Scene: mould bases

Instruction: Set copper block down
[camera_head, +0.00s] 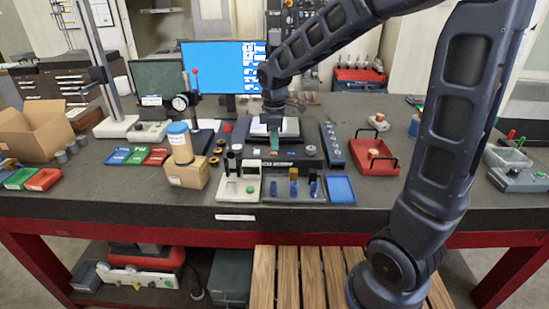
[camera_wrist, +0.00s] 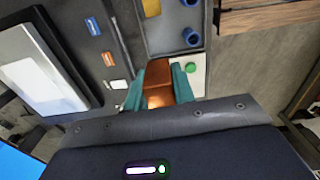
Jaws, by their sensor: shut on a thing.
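My gripper (camera_head: 274,143) hangs from the arm above the middle of the dark bench, behind the row of small fixtures at the front. In the wrist view its teal fingers (camera_wrist: 160,92) are shut on the copper block (camera_wrist: 159,80), one finger on each side. The block's lower end is hidden by the fingers and gripper body. In the wrist view a white base with a green button (camera_wrist: 190,67) shows just past the block; it stands at the bench front in the head view (camera_head: 226,190). I cannot tell whether the block touches anything below.
A grey tray with blue pieces (camera_head: 308,200) and a blue tray (camera_head: 340,189) stand right of the white base. A cardboard box with a cylinder (camera_head: 186,174) stands left. A red handled tray (camera_head: 388,166) lies right. A monitor (camera_head: 215,62) stands behind.

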